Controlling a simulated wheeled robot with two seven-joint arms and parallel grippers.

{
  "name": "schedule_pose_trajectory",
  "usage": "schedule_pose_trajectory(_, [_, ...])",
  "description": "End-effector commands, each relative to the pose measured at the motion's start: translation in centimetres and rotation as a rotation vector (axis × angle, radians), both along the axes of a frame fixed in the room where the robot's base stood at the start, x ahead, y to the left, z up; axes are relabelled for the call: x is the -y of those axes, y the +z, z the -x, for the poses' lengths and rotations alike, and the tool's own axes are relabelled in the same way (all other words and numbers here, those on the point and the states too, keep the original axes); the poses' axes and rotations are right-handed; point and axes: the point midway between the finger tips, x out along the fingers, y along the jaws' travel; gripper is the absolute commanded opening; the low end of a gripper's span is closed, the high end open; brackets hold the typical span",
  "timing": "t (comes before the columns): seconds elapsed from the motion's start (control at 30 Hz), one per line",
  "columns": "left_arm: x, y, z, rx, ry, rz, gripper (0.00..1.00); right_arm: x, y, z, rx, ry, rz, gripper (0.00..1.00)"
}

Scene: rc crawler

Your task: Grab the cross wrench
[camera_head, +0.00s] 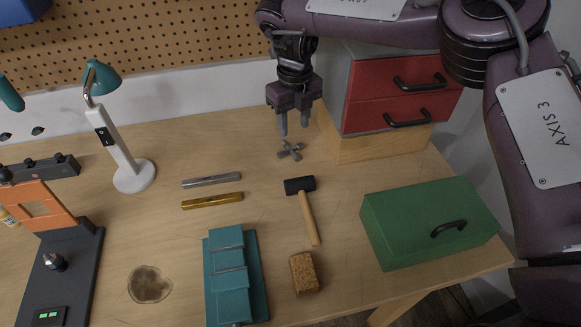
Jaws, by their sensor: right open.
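The cross wrench (290,151) is a small grey cross-shaped tool lying on the wooden table, in front of the red drawer unit and behind the mallet. My right gripper (293,128) comes in from the upper right and points down. Its two fingers are apart and empty, just behind and above the cross wrench in the picture. It looks apart from the wrench, but the exact height gap is hard to tell. My left gripper is not in view.
A red drawer unit (396,96) stands right of the gripper. A black-headed mallet (308,212), a green box (430,222), a teal vise (232,275), a cork block (304,273), two bars (212,201) and a lamp (122,152) surround the wrench.

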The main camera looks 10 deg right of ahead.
Motion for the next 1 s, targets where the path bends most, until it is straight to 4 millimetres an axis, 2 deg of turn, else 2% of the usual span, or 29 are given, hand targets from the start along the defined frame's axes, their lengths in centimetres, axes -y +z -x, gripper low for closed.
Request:
schedule_pose_trajectory(0.03, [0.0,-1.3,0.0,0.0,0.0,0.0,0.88,0.0,-1.2,0.0,0.002,0.0,-0.001,0.42])
schedule_pose_trajectory(0.13, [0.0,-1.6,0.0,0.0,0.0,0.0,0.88,0.0,-1.8,0.0,0.001,0.0,0.0,0.42])
schedule_pose_trajectory(0.47, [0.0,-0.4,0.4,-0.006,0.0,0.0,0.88,0.2,-5.0,0.1,-0.003,0.0,0.0,0.42])
schedule_pose_trajectory(0.7, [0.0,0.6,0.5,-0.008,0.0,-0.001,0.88,0.4,-8.5,0.0,-0.002,0.0,0.001,0.42])
schedule_pose_trajectory(1.0, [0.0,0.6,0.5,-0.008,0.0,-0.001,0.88,0.4,-9.2,0.0,0.0,0.0,0.001,0.42])
